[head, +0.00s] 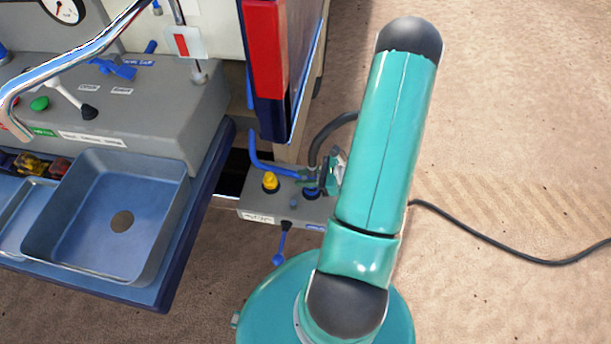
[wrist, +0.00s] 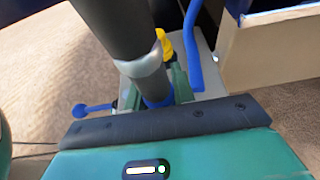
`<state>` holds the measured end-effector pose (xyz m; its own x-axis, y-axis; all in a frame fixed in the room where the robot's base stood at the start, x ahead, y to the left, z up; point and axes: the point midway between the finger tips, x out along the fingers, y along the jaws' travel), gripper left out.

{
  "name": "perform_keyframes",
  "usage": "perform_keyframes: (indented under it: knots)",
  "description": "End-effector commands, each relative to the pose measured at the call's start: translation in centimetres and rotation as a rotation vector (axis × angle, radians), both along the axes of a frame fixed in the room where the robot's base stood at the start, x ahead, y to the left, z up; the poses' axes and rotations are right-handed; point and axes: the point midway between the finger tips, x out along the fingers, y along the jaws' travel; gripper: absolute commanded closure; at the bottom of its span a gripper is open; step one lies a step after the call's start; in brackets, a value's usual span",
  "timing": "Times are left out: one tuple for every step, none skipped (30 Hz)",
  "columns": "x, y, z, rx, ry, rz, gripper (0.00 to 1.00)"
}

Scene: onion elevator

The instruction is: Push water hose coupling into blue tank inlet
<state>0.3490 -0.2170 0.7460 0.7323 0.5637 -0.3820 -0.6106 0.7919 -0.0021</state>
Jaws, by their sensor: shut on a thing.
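My gripper (head: 322,178) is low over the grey tank box (head: 262,207), at its right end. In the wrist view its teal fingers (wrist: 157,92) are shut around the lower end of the water hose coupling, which has a pale grey collar (wrist: 142,67) on a thick dark hose (wrist: 110,28). The hose (head: 330,132) arches down to the gripper in the head view. A blue ring, the tank inlet (head: 311,194), shows right under the fingers. Blue also shows between them in the wrist view (wrist: 158,102). Whether the coupling is seated in it is hidden.
A yellow cap (head: 270,181) and a blue-handled lever (head: 283,238) are on the box. A blue pipe (head: 262,163) runs down to it. The blue sink counter (head: 170,270) is at left, and a red and blue panel (head: 268,60) stands behind. A black cable lies on open floor at right.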

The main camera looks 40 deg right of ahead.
Motion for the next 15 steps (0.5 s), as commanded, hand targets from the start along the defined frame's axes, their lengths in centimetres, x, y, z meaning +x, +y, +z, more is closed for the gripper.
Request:
perform_keyframes:
  knots:
    - [0.0,0.01,-0.14,0.001,0.0,0.0,1.0]
    - [0.0,0.02,-0.21,0.001,0.0,0.0,1.0]
    - [-0.01,0.03,-0.28,0.001,0.0,0.0,1.0]
    - [-0.01,0.03,-0.31,0.001,-0.001,0.0,1.0]
    - [0.0,0.03,-0.32,0.001,-0.001,0.0,1.0]
    - [-0.01,0.03,-0.33,0.0,0.0,0.0,1.0]
    - [0.0,0.03,-0.32,0.0,0.0,0.0,1.0]
    - [-0.01,0.03,-0.32,0.0,0.0,0.0,1.0]
    - [0.0,0.03,-0.32,0.0,0.0,0.0,1.0]
    - [-0.01,0.03,-0.32,0.0,0.0,0.0,1.0]
    - [-0.01,0.04,-0.31,0.0,0.0,0.0,0.73]
    - [-0.01,0.03,-0.31,0.0,0.0,0.0,0.65]
    - [-0.01,0.03,-0.31,0.0,0.0,0.0,0.59]
    - [-0.01,0.03,-0.31,0.0,0.0,0.0,0.53]
    - [-0.01,0.03,-0.31,0.0,0.0,0.0,0.5]
